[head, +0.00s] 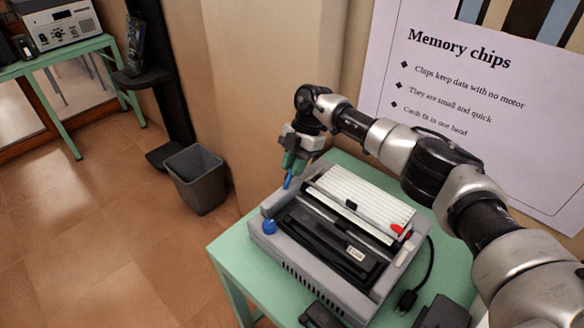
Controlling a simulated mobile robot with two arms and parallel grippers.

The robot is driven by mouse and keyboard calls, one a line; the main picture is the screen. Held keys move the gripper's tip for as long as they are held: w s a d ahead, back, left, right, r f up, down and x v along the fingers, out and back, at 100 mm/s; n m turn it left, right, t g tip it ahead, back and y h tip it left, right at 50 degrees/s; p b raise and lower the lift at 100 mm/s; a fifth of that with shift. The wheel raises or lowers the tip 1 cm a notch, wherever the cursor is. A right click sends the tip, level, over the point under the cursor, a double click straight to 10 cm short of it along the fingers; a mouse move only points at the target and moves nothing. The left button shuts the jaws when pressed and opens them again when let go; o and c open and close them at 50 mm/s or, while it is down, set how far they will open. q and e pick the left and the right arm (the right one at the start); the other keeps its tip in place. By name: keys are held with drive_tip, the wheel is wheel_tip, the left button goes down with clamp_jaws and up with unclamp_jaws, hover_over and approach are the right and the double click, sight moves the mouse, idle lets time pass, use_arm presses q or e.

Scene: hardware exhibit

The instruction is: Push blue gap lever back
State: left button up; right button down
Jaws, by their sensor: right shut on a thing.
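A grey machine (264,249) with a ribbed white top and a black front slot stands on a green table (227,259). The blue gap lever (287,182) shows as a short blue piece at the machine's back left corner. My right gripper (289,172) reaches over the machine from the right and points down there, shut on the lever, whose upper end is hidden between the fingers. A round blue knob (269,227) sits on the machine's left front, apart from the gripper. My left gripper is out of view.
A red piece (397,229) and a black cable (427,272) are at the machine's right. Dark objects (440,312) lie at the table's front. A grey bin (196,180) stands on the floor left. A wall with a poster (480,100) is behind.

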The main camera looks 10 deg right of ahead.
drive_tip(key=c, duration=1)
unclamp_jaws()
drive_tip(key=b+v, duration=0.2)
drive_tip(key=v, duration=0.9)
drive_tip(key=shift+f, duration=0.15)
